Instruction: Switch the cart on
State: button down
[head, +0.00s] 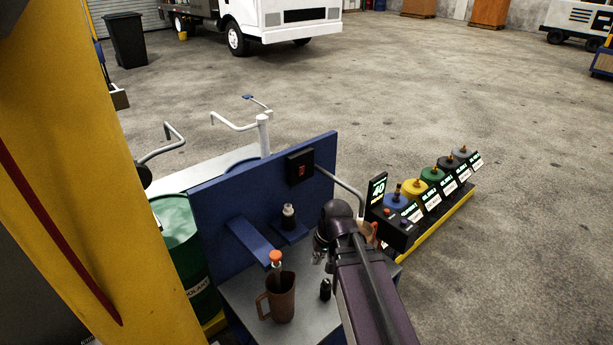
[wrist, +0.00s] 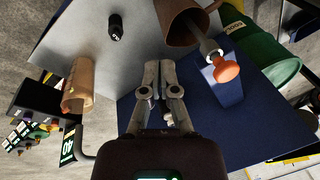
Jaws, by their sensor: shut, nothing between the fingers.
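The cart has an upright blue back panel (head: 240,195) and a grey worktop (head: 245,305) in the head view. A black switch box with a red rocker switch (head: 301,170) is on the panel's upper right. I cannot read the switch's position. My gripper (head: 319,258) is below and right of the switch, above the worktop and apart from the switch. In the wrist view, my gripper (wrist: 159,68) has its fingers together with nothing between them, in front of the blue panel (wrist: 215,125). The switch does not show in the wrist view.
A blue shelf bracket (head: 250,242) juts from the panel. A green drum (head: 188,255) is at left, a yellow column (head: 75,150) nearer.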

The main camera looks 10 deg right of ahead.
aim_at(302, 167)
jog(key=w+a+f+m+t+y+b, duration=0.1)
jog(key=w+f+m+t+y+b, duration=0.15)
jog(key=w+t+y+b, duration=1)
jog(key=w+d+r+m+t+h+b, duration=0.3)
jog(key=w+d+m+h+b, duration=0.2)
jog(key=w+d+m, duration=0.4)
jog(key=w+d+b, duration=0.1)
jog(key=w+d, duration=0.2)
jog(key=w, duration=0.3)
jog(key=shift+d+r, duration=0.2)
jog(key=shift+r, duration=0.1)
jog(key=shift+a, duration=0.1)
jog(key=p+x, duration=0.1)
jog(key=x, duration=1.3)
jog(key=shift+p, duration=0.35)
jog(key=shift+r, duration=0.1)
